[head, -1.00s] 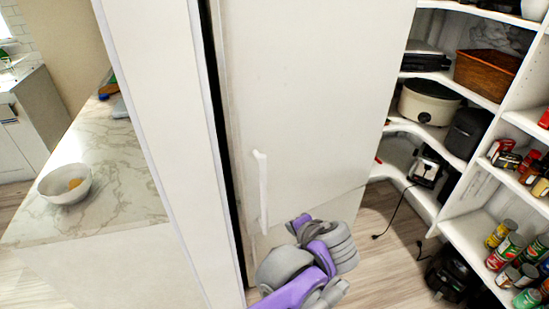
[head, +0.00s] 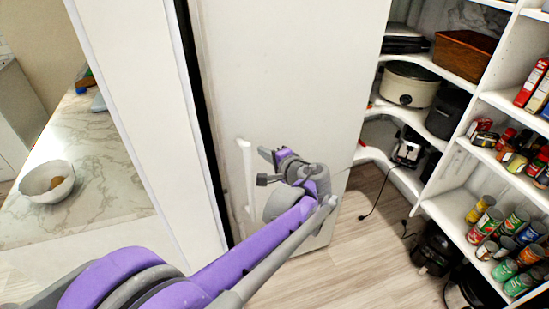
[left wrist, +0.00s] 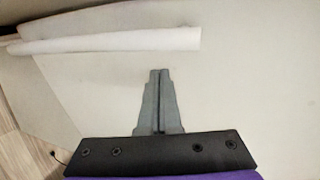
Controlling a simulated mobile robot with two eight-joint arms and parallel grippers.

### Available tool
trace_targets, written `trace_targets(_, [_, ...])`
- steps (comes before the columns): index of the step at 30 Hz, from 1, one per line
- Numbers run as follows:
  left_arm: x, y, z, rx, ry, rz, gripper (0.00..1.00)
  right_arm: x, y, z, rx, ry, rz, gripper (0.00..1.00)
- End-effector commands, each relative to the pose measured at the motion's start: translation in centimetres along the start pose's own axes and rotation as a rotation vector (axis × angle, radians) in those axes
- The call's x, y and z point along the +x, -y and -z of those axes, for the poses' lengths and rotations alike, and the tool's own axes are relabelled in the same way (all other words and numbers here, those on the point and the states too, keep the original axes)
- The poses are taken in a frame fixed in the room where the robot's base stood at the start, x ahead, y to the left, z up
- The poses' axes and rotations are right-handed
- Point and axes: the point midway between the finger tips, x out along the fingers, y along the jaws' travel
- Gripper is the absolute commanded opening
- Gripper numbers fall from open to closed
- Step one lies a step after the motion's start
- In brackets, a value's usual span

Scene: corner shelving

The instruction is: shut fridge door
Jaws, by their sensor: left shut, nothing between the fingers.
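The white fridge door (head: 290,75) stands upright in the middle of the head view, with a narrow dark gap along its left edge. Its white vertical handle (head: 247,175) is near that edge. The handle also shows in the left wrist view (left wrist: 110,42), at upper left. My left gripper (head: 262,180) is just right of the handle, in front of the door. Its fingers (left wrist: 160,74) are shut with nothing between them, over the plain door surface. I cannot tell whether they touch it. My right gripper is not in view.
A white panel (head: 140,100) stands left of the door. Beyond it is a marble counter (head: 105,170) with a white bowl (head: 47,182). White corner shelves (head: 455,205) with cans and appliances stand at right. Wooden floor (head: 345,265) is open below the door, with a cord lying on it.

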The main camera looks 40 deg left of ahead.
Motion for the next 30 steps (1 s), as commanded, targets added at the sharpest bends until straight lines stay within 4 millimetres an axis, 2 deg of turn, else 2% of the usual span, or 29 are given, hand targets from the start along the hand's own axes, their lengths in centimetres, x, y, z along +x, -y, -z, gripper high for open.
trace_targets(1, [0.8, 0.5, 0.0, -0.004, 0.003, 0.001, 0.0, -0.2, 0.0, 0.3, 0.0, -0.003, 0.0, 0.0])
trace_targets(6, [2.5, 1.0, 0.0, -0.001, 0.0, 0.0, 0.0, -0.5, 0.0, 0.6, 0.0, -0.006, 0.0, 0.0])
trace_targets(22, [3.6, 1.2, 0.0, 0.002, -0.008, -0.001, 0.0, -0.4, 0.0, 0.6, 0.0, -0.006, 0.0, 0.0])
trace_targets(26, [6.1, 1.8, -0.2, 0.015, -0.048, -0.006, 0.0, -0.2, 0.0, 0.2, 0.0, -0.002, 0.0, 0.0])
trace_targets(30, [10.1, 3.1, -0.3, 0.035, -0.111, -0.002, 0.0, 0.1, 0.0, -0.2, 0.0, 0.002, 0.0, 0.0])
